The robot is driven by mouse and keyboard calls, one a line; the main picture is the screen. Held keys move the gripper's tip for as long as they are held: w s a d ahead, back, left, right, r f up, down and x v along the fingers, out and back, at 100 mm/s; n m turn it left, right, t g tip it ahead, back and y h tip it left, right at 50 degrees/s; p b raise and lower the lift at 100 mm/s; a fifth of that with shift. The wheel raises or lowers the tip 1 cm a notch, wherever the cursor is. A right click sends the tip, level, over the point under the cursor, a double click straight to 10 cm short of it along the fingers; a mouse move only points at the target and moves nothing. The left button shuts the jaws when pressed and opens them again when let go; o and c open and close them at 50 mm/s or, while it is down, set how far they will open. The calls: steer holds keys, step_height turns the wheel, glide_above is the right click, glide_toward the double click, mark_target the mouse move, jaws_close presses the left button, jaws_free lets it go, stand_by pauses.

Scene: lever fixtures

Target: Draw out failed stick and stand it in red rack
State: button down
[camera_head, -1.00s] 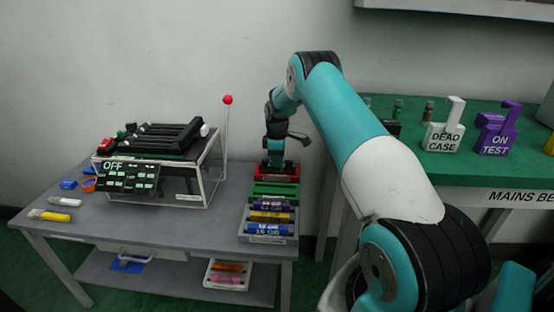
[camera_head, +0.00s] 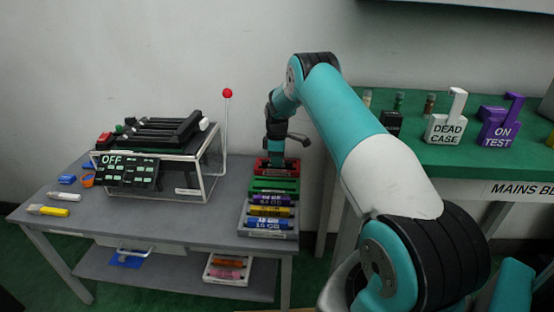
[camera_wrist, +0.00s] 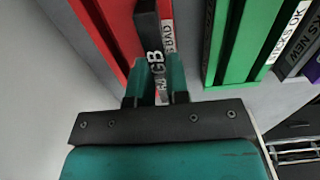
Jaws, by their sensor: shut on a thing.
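The red rack (camera_head: 291,164) stands at the back end of the row of racks on the grey table. It also fills the upper left of the wrist view (camera_wrist: 124,38), with a white label partly reading "BAD". My gripper (camera_wrist: 157,82) is shut on a dark stick (camera_wrist: 147,28) with "GB" lettering. The stick's far end reaches into the red rack between its side walls. I cannot tell if it touches the rack's floor. In the head view my gripper (camera_head: 275,158) is over the red rack, and the stick is hidden there.
A green rack (camera_head: 274,185) stands just in front, followed by racks with purple, yellow and blue sticks. A clear-sided case (camera_head: 190,178) with black slots and an "OFF" panel (camera_head: 127,171) stands left, beside a red-knobbed lever (camera_head: 227,94). A green bench (camera_head: 400,165) is at right.

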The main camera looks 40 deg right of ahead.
steer(key=shift+f, duration=0.15)
steer(key=c, duration=1)
jaws_free()
step_height(320, 180, up, 18)
steer(key=shift+f+p, duration=0.25)
steer(key=shift+p, duration=0.9)
